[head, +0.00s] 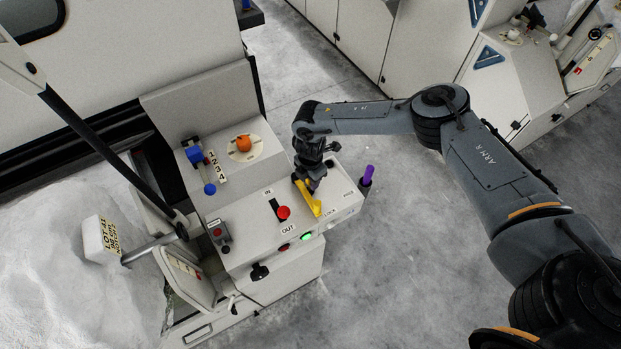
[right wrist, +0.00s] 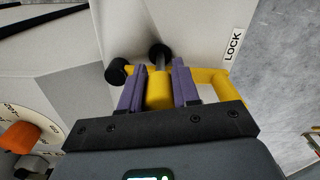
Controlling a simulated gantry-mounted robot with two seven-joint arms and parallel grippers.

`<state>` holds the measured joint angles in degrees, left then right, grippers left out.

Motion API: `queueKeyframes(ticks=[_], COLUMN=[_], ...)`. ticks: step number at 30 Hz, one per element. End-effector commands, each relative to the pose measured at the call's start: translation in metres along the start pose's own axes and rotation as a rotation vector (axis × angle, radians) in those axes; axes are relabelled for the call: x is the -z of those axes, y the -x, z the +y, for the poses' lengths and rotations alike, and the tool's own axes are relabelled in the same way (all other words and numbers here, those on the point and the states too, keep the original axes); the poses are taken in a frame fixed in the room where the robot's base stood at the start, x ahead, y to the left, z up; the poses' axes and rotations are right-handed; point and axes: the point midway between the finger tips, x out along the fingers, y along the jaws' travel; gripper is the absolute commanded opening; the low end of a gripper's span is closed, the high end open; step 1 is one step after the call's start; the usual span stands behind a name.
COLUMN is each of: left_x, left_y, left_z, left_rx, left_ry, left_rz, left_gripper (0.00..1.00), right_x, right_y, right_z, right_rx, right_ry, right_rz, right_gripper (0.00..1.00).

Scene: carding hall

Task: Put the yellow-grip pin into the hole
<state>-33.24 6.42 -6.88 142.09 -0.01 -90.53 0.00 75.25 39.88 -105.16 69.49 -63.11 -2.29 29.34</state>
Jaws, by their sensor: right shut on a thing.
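My right gripper (head: 312,186) is over the right part of the machine's panel, beside the LOCK label. In the right wrist view its purple-padded fingers (right wrist: 158,90) are shut on the yellow-grip pin (right wrist: 158,92). The pin's grey shaft points away from the fingers at a dark round hole (right wrist: 159,50) in the pale panel. The shaft's end is at the hole; I cannot tell how deep it sits. A yellow bar (right wrist: 222,80) shows behind and right of the fingers. In the head view a yellow part (head: 315,207) shows below the gripper. My left gripper is not in view.
A purple-grip pin (head: 367,175) stands at the panel's right edge.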

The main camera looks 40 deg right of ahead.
Motion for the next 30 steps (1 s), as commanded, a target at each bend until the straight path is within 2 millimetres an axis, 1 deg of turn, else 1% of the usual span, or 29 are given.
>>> queueKeyframes(ticks=[20, 30], left_x=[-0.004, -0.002], left_y=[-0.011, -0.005], left_z=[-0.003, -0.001], left_rx=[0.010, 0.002], left_ry=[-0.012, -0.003], left_rz=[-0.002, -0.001], left_gripper=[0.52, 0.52], right_x=[0.000, 0.000], right_y=[-0.018, -0.012], right_z=[0.000, 0.000], right_rx=[-0.001, 0.000], right_ry=[0.001, 0.000], right_rz=[0.000, 0.000], right_gripper=[0.00, 0.00])
